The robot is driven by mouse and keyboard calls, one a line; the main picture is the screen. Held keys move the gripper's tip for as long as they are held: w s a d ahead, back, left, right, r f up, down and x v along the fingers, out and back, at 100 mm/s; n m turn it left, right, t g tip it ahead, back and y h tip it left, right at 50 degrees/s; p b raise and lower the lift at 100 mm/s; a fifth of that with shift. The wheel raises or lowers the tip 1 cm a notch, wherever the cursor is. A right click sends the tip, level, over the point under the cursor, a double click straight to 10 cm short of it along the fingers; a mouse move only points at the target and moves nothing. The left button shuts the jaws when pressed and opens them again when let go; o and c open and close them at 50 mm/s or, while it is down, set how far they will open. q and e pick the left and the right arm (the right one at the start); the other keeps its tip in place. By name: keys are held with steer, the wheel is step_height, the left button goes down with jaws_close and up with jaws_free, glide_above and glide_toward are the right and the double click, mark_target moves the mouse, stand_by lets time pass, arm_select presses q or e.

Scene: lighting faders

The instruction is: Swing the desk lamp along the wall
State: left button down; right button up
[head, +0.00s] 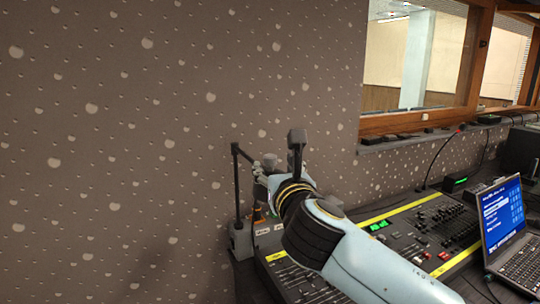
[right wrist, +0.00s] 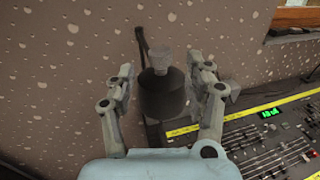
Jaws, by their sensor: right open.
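The desk lamp stands at the left end of the lighting desk, against the wall. Its grey base (head: 240,240) and thin dark upright post (head: 236,190) show in the head view. My right gripper (head: 264,174) is at the lamp's head, which it mostly hides there. In the right wrist view, the dark rounded lamp head (right wrist: 162,98) with a pale grey knob on top sits between the two fingers of my right gripper (right wrist: 163,82). The fingers are apart, with a visible gap on each side of the head. My left gripper is not in view.
The lighting desk (head: 425,235), with faders and yellow strips, lies below and right of my right arm. An open laptop (head: 503,214) stands at the right edge. The speckled wall (head: 120,130) is close behind the lamp. A wood-framed window (head: 420,60) is above the desk.

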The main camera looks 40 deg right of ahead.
mark_target(271, 161)
steer(key=x, duration=0.4)
steer(key=shift+w+d+p, duration=0.2)
steer(key=shift+w+p, duration=0.1)
steer(key=shift+w, duration=0.05)
steer(key=shift+w+d, duration=0.35)
steer(key=shift+w, duration=0.2)
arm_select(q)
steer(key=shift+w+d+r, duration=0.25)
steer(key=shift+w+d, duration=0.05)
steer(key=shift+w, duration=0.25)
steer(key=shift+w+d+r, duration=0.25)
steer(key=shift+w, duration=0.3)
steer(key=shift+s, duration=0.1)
arm_select(e)
steer(key=c, duration=0.4)
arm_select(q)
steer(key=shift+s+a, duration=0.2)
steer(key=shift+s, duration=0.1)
arm_select(e)
jaws_close()
